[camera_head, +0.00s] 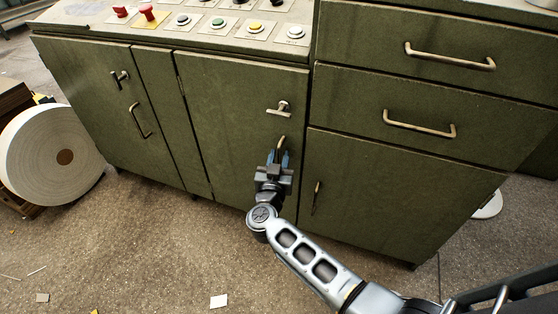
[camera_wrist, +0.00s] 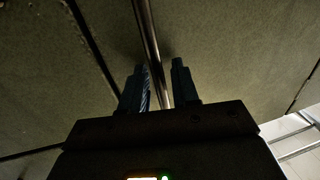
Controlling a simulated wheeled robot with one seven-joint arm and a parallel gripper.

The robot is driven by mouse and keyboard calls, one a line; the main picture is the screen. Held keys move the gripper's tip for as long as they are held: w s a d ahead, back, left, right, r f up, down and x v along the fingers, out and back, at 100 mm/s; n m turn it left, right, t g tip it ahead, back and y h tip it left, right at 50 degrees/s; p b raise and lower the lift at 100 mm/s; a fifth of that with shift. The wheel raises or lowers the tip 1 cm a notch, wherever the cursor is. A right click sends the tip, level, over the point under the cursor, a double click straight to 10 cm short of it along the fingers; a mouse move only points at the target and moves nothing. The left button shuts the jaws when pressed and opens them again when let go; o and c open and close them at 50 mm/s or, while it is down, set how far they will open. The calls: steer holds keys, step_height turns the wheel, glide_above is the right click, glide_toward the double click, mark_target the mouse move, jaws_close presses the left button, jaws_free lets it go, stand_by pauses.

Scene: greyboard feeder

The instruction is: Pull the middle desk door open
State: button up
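The middle desk door (camera_head: 228,115) is a dark green panel and looks shut, flush with the desk front. Its upright metal handle (camera_head: 283,141) is near its right edge, below a T-shaped latch (camera_head: 280,108). My gripper (camera_head: 278,158) is at this handle and hides its lower part. In the wrist view the handle bar (camera_wrist: 148,40) runs down between the two fingers of my gripper (camera_wrist: 157,82). The fingers stand apart, with a gap at the right finger; the left finger is close to the bar.
Left of the middle door is another door with a handle (camera_head: 140,120). To the right are two drawers (camera_head: 420,125) above a lower door (camera_head: 390,190). A large white roll (camera_head: 45,165) stands at far left. The floor before the middle door is mostly clear.

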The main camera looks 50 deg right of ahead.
steer(key=shift+c, duration=0.2)
jaws_close()
stand_by(0.4)
